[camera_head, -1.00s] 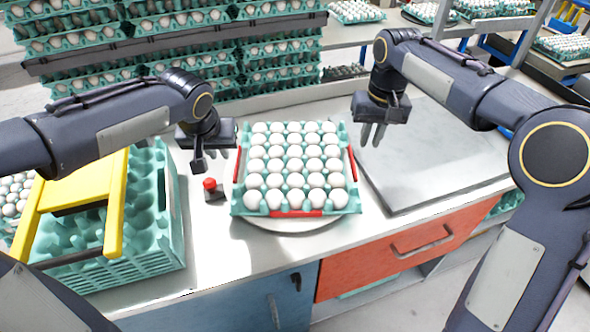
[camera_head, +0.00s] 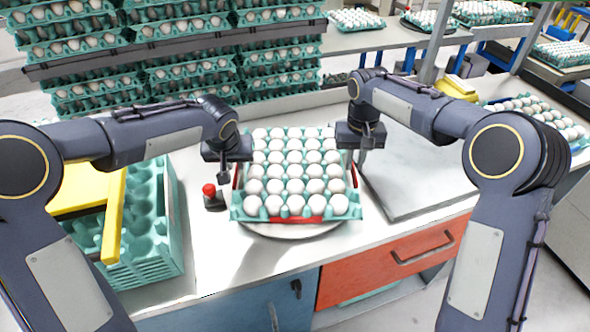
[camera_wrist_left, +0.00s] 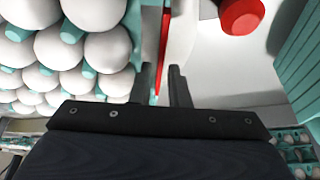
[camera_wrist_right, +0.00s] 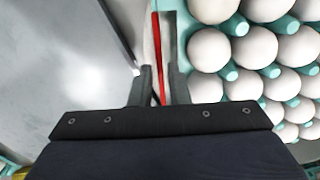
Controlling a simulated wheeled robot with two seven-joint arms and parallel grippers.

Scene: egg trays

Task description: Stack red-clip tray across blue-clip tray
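The red-clip tray (camera_head: 236,212) is teal, filled with white eggs, and sits on a round white plate (camera_head: 290,232) on the bench. It has a red clip on its left, right and front sides. My left gripper (camera_head: 229,176) is at its left side; in the left wrist view the open fingers (camera_wrist_left: 162,88) stand either side of the left red clip (camera_wrist_left: 163,50). My right gripper (camera_head: 361,165) is at its right side; in the right wrist view the open fingers (camera_wrist_right: 159,88) stand either side of the right red clip (camera_wrist_right: 157,55). I see no blue clips on any tray.
A red button (camera_head: 209,190) stands on the bench just left of the tray. Teal empty trays (camera_head: 160,262) with a yellow frame (camera_head: 112,235) are at the left. A grey flat plate (camera_head: 412,180) lies right of the tray. Stacked egg trays (camera_head: 190,50) stand behind.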

